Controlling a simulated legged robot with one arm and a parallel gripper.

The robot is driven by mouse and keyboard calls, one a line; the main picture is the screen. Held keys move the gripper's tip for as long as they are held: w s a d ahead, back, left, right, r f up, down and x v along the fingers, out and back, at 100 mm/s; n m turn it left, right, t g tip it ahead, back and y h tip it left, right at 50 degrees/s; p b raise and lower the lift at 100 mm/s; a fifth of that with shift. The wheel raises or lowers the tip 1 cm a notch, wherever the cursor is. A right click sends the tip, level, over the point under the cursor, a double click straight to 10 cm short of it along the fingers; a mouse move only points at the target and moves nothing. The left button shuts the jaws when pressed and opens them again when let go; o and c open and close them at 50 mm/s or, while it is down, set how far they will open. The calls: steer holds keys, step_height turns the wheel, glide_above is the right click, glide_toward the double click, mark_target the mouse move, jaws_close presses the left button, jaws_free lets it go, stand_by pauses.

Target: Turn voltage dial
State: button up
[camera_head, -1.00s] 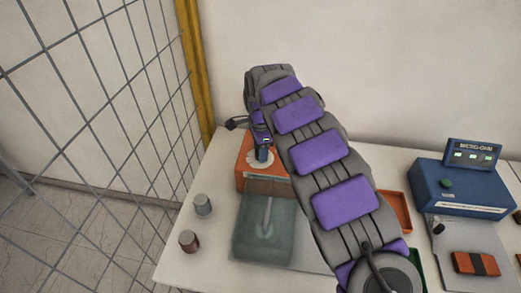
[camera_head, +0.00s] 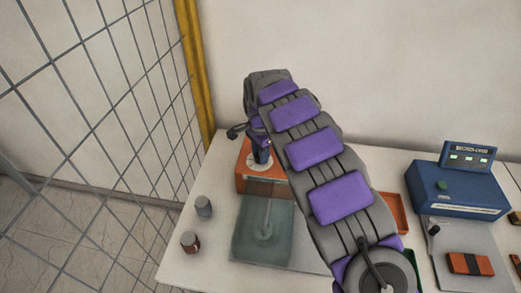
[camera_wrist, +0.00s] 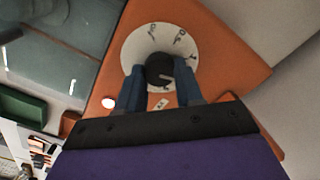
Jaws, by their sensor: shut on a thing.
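The voltage dial is a black round knob (camera_wrist: 160,70) on a white round scale plate (camera_wrist: 151,47) with dark markings, on top of an orange box (camera_wrist: 228,62). The orange box (camera_head: 262,183) also shows in the head view, with part of the white plate (camera_head: 258,160). My gripper (camera_wrist: 160,78) points down at the dial, its two blue fingers on either side of the knob and shut on it. In the head view my gripper (camera_head: 262,156) hides the knob. The scale figures are too small to read.
A clear greenish cover (camera_head: 262,230) lies in front of the orange box. A blue device (camera_head: 460,188) stands to the right. A wire mesh fence (camera_head: 90,120) is at the left.

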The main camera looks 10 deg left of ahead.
mark_target(258, 155)
steer(key=n+p, duration=0.2)
steer(key=n, duration=0.3)
steer(key=shift+a+r+n+p, duration=0.1)
steer(key=shift+r+n+p, duration=0.05)
steer(key=shift+n+p, duration=0.2)
steer(key=n+p, duration=0.2)
steer(key=n, duration=0.4)
steer(key=shift+w+a, duration=0.1)
steer(key=n+p, duration=0.2)
steer(key=n, duration=0.4)
steer(key=shift+a+n, duration=0.1)
steer(key=shift+n, duration=0.15)
steer(key=n+p, duration=0.1)
steer(key=n, duration=0.4)
steer(key=shift+n+p, duration=0.3)
steer(key=o, duration=1)
steer(key=shift+o, duration=0.2)
step_height(258, 155, up, 17)
steer(key=shift+p, duration=0.3)
